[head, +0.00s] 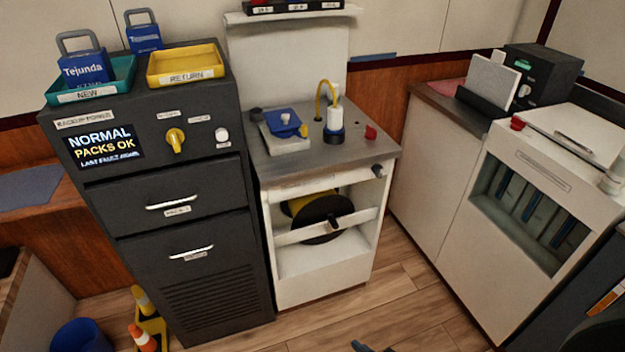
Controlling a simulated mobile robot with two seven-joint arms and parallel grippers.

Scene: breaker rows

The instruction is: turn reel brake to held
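A reel (322,220) with a dark round flange and a yellow part behind it sits in the open bay of the white middle cabinet (322,288). A dark knob (377,170) is at the right end of the cabinet's front top rail. I cannot tell from here which of these is the reel brake, and I see no readable label for its position.
A dark cabinet (222,268) with drawers and a yellow knob (176,139) stands at left, bearing a teal tray (92,97) and a yellow tray (187,76). White counters (432,187) stand at right. Small cones (142,337) and a blue bin (80,338) are at lower left. Wood floor (400,311) lies open in front.

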